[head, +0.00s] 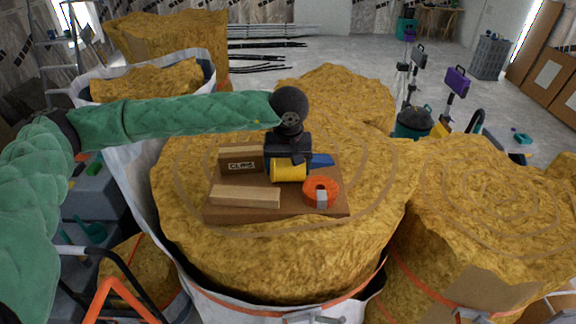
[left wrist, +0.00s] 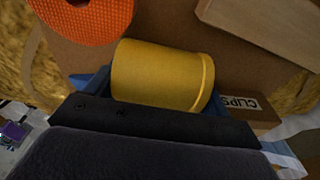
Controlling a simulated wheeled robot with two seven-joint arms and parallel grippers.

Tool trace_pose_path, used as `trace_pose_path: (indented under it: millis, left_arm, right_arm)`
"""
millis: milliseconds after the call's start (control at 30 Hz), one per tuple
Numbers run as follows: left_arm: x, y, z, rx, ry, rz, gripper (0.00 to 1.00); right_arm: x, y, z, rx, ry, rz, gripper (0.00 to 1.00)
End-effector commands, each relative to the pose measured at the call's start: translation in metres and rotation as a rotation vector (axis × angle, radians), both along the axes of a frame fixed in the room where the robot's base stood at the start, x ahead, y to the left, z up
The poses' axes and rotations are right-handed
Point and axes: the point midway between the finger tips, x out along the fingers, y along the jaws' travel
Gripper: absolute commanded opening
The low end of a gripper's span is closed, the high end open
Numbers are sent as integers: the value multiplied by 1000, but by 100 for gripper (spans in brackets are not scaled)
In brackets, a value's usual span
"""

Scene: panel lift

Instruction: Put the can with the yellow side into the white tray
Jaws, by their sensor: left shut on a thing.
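The can with the yellow side (head: 288,171) is at the middle of a brown board, its long axis roughly level. It also shows in the left wrist view (left wrist: 158,76), close against the dark gripper body. My left gripper (head: 288,158) comes down from above and is shut on the can; its fingertips are mostly hidden. I cannot tell whether the can touches the board. I cannot make out a white tray in either view. My right gripper is not in view.
The brown board (head: 235,213) rests on a yellow bale. Around the can are a wooden block (head: 245,196), an orange roll (head: 321,192), a brown box marked CLIPS (head: 241,160) and a blue item (head: 321,160). More yellow bales stand at the right (head: 490,200) and behind.

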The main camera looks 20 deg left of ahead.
Motion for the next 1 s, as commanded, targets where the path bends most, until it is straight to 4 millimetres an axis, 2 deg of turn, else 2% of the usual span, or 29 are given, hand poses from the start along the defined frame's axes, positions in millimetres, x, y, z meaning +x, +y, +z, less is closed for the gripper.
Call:
trace_pose_path:
  millis: [333, 367, 433, 800, 900, 1000]
  left_arm:
    - [0, 0, -2, 0, 0, 0, 46]
    - [0, 0, -2, 0, 0, 0, 86]
    - [0, 0, -2, 0, 0, 0, 99]
    - [0, 0, 0, 0, 0, 0, 100]
    - [0, 0, 3, 0, 0, 0, 100]
    - [-1, -1, 5, -1, -1, 0, 100]
  right_arm:
    - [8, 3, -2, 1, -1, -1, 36]
    - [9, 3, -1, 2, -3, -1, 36]
    - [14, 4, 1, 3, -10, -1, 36]
    - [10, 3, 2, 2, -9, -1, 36]
    - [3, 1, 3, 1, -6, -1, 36]
    - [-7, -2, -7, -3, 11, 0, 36]
